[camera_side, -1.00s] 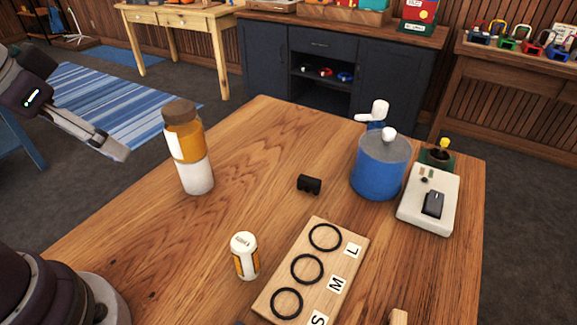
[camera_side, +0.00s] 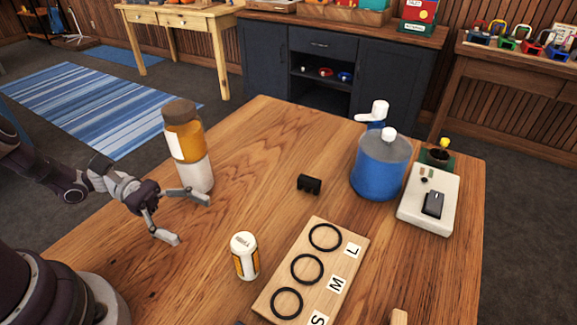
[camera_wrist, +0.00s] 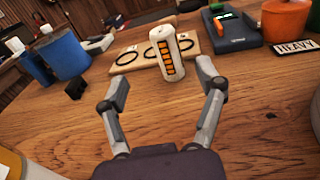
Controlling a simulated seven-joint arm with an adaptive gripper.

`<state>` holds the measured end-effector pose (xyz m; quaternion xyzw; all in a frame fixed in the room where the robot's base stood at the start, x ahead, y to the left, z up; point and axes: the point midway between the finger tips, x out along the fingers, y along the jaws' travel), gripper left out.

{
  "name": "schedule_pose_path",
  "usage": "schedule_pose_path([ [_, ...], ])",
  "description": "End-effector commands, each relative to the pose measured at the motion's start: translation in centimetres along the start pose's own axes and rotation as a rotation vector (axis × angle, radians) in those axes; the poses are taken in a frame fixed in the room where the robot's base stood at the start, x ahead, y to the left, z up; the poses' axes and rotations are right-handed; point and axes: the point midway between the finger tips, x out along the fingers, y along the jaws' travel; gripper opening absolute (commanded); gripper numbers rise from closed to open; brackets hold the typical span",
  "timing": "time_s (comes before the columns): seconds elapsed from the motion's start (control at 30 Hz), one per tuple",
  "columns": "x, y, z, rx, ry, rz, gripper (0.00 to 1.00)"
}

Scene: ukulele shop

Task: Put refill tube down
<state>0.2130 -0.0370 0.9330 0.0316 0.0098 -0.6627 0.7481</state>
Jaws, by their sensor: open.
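The small white tube with a white cap and orange markings (camera_side: 245,256), which I take as the refill tube, stands upright on the wooden table. In the wrist view the tube (camera_wrist: 168,54) is beyond my fingertips, roughly centred between them, with clear table between. My gripper (camera_side: 185,218) is low over the table, to the left of the tube in the side view. Its two fingers are spread wide with nothing between them, as the wrist view also shows (camera_wrist: 162,84).
A tall orange-and-white bottle (camera_side: 187,150) stands close behind my gripper. A wooden ring board (camera_side: 345,262) lies beyond the tube. A black block (camera_side: 309,185), a blue jar (camera_side: 378,168) and a white device (camera_side: 428,199) stand farther off.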

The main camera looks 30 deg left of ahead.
Motion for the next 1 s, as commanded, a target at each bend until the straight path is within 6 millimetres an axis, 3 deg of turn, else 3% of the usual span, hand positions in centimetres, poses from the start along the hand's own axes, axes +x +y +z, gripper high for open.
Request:
schedule_pose_path([
  [0.13,0.8,0.0,0.0,-0.037,-0.061,0.036,0.69],
  [0.67,10.0,-0.6,0.1,-0.037,-0.057,0.033,0.69],
  [0.93,10.5,-0.5,0.1,-0.035,-0.055,0.038,0.69],
  [1.0,10.5,-0.5,0.1,-0.035,-0.055,0.038,0.60],
])
